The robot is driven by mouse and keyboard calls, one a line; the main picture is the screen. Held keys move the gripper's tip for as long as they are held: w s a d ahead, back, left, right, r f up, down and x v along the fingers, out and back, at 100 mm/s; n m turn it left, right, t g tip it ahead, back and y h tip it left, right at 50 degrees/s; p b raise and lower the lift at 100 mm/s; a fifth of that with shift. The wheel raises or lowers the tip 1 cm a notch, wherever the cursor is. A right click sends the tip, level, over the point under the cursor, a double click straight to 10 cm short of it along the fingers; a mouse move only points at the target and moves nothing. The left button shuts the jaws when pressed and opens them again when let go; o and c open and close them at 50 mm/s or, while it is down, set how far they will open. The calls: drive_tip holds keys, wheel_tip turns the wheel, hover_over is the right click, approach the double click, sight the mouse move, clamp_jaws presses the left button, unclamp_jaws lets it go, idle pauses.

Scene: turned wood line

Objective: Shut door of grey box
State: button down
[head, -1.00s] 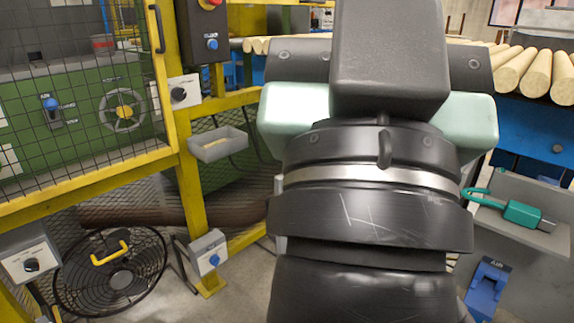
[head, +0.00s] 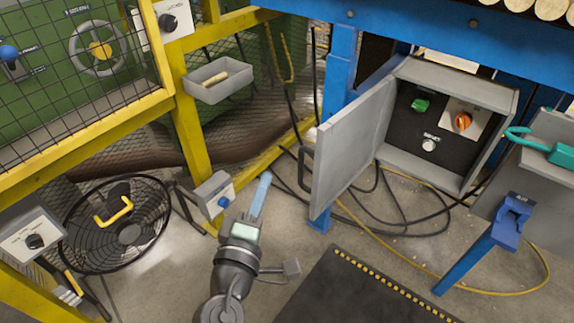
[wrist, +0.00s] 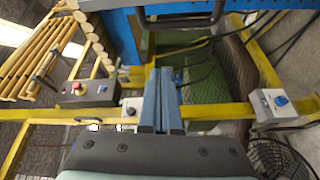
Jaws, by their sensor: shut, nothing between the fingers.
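The grey box (head: 503,100) is fixed to the blue frame at the right of the head view. Its door (head: 350,140) stands wide open, swung out to the left, with a dark handle (head: 306,167) on its free edge. Inside are a green knob, an orange switch and a white knob. My gripper (head: 264,178) is low in the middle of the head view, left of the door and apart from it in the picture. Its blue fingers (wrist: 161,78) also show closed together and empty in the wrist view. I cannot clearly make out the box in the wrist view.
A yellow-framed mesh guard (head: 187,150) and a black fan (head: 118,230) stand at the left. Cables lie on the floor below the box. A blue pedestal (head: 490,245) stands at the right, near a dark mat (head: 345,295).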

drive_tip(key=w+d+f+n+b, duration=0.15)
drive_tip(key=w+f, duration=0.25)
drive_tip(key=w, duration=0.5)
drive_tip(key=shift+s+d+r+n+p, duration=0.15)
drive_tip(key=shift+s+d+p, duration=0.2)
drive_tip(key=shift+s+d, duration=0.3)
drive_tip(key=shift+s+d+r+n+p, duration=0.15)
drive_tip(key=shift+s+d+p, duration=0.25)
drive_tip(key=shift+d, duration=0.45)
drive_tip(key=shift+d, duration=0.15)
